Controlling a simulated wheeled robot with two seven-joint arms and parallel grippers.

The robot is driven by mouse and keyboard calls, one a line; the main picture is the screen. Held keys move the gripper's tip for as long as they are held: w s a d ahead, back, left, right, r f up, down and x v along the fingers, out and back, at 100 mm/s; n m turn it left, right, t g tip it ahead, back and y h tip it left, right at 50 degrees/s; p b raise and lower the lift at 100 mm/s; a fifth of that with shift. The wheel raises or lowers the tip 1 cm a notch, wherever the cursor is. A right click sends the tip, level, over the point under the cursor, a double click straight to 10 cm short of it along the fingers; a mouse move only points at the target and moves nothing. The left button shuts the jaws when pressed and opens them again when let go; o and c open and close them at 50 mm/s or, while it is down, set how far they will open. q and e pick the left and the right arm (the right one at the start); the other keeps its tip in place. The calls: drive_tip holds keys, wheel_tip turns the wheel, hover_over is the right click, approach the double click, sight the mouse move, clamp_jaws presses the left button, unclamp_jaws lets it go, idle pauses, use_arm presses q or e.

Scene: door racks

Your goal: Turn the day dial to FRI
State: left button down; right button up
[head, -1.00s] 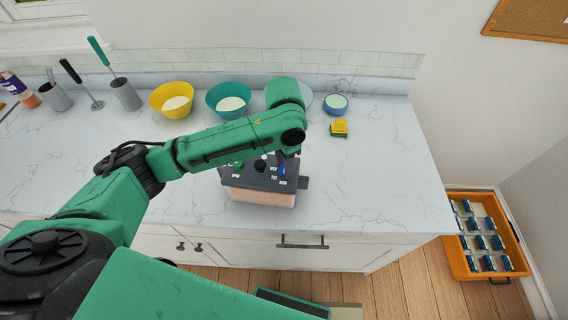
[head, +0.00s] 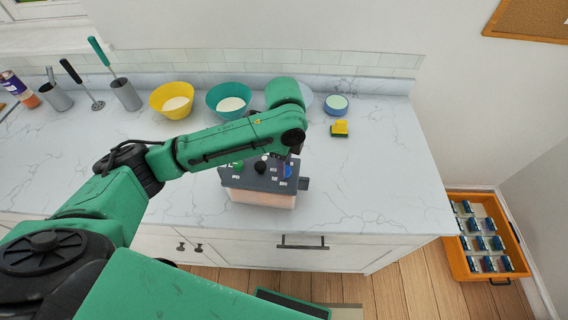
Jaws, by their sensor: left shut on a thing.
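A box-like device with a dark grey top (head: 258,182) and a pale pinkish front stands near the front edge of the counter. Its top carries a green knob (head: 237,165), a black knob (head: 261,166) and a blue dial (head: 287,171), with small white labels too small to read. My left gripper (head: 285,163) points down at the blue dial and is shut on it. My forearm and wrist hide the back of the device and part of the dial. Which day the dial points to cannot be read. My right gripper is not in view.
A yellow bowl (head: 171,100), a teal bowl (head: 229,101), a small blue bowl (head: 336,104) and a yellow-green sponge (head: 340,129) stand behind. Utensil cups are at the back left. The counter (head: 380,190) is clear right of the device. An orange crate (head: 485,240) lies on the floor.

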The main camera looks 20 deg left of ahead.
use_arm(q)
drive_tip(key=m, duration=0.3)
drive_tip(key=shift+s+f+m, duration=0.15)
drive_tip(key=shift+f+m, duration=0.05)
drive_tip(key=shift+m, duration=0.2)
drive_tip(key=m, duration=0.3)
drive_tip(key=shift+d+m, duration=0.1)
drive_tip(key=shift+m, duration=0.2)
drive_tip(key=m, duration=0.3)
drive_tip(key=shift+m, duration=0.3)
drive_tip(key=m, duration=0.3)
drive_tip(key=shift+m, duration=0.3)
drive_tip(key=m, duration=0.3)
drive_tip(key=shift+m, duration=0.3)
drive_tip(key=m, duration=0.3)
drive_tip(key=shift+m, duration=0.4)
drive_tip(key=m, duration=0.3)
drive_tip(key=shift+s, duration=0.1)
drive_tip(key=shift+m, duration=1.7)
drive_tip(key=shift+r, duration=0.1)
